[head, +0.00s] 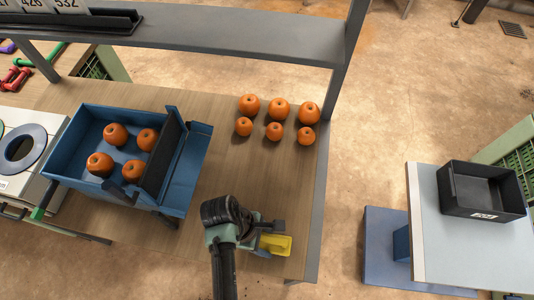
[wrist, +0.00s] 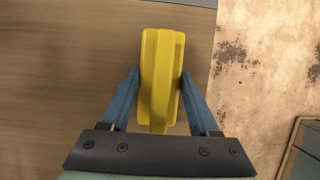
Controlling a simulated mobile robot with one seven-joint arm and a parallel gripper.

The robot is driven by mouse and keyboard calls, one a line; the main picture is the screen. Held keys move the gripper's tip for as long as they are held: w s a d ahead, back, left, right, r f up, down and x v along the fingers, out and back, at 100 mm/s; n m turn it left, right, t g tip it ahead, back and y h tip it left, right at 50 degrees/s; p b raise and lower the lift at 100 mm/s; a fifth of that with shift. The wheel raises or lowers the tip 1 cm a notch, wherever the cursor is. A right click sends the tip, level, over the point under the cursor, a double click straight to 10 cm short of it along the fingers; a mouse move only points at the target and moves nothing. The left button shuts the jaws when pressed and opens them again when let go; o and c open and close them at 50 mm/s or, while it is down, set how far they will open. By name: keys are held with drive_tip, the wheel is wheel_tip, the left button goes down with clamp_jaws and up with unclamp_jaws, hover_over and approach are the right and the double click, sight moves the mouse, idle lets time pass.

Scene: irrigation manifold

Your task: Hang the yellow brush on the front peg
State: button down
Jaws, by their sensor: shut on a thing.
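A yellow block-shaped thing (head: 275,243), which I take for the yellow brush, is at the front right corner of the wooden table in the head view. In the wrist view the yellow brush (wrist: 161,72) lies lengthwise between two blue fingers. My gripper (wrist: 158,92) is shut on it, one finger at each long side. The gripper also shows in the head view (head: 268,240), partly covered by my arm. I cannot tell whether the brush touches the table. I cannot make out a front peg in either view.
Several orange fruits (head: 274,131) stand on the wooden table (head: 250,180). A blue bin (head: 92,190) with more fruits is at left. A grey shelf (head: 240,40) spans the back, with a post at right. A black tray (head: 483,190) sits on a separate grey table (head: 450,245).

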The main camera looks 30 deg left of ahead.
drive_tip(key=shift+f, duration=0.15)
drive_tip(key=shift+c, duration=0.6)
unclamp_jaws()
drive_tip(key=v, duration=1.2)
